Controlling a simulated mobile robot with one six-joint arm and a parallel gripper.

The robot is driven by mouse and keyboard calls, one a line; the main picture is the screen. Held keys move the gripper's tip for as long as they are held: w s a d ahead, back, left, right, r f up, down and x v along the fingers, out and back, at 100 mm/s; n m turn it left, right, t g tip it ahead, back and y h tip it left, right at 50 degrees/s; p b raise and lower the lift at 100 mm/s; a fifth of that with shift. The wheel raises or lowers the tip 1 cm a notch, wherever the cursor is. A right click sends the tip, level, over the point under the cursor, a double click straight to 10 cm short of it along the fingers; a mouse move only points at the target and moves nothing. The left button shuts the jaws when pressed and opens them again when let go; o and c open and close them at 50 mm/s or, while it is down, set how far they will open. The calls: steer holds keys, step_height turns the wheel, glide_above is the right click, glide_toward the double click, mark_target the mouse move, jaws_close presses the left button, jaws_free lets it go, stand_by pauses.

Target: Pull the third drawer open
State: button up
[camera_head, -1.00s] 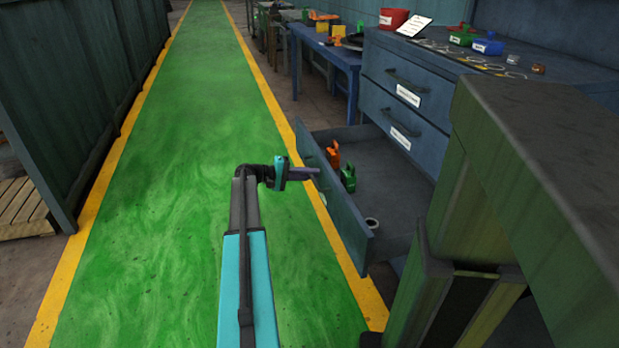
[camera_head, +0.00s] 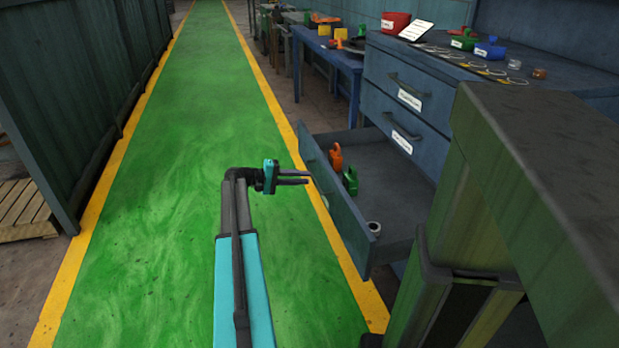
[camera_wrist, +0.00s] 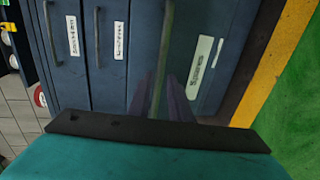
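The third drawer (camera_head: 335,202) stands pulled well out of the blue cabinet (camera_head: 425,122); its inside shows. An orange item (camera_head: 336,156), a green item (camera_head: 350,180) and a small grey ring (camera_head: 374,228) lie in it. My gripper (camera_head: 308,178) is just left of the drawer front, with its two fingers parted and nothing held between them. In the wrist view, the drawer's bar handle (camera_wrist: 165,45) runs between the two fingers (camera_wrist: 160,100) in the picture, beside a white label (camera_wrist: 200,68). I cannot tell whether the fingers reach around the handle.
Two shut drawers, each with a handle and label, are above: the top one (camera_head: 380,72) and the second (camera_head: 378,108). A dark green bench or post (camera_head: 470,215) stands close at the right. The green walkway (camera_head: 150,200) on the left is clear.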

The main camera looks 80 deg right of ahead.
steer(key=p+v, duration=0.1)
steer(key=v, duration=0.8)
steer(key=shift+s, duration=0.1)
steer(key=shift+p, duration=0.3)
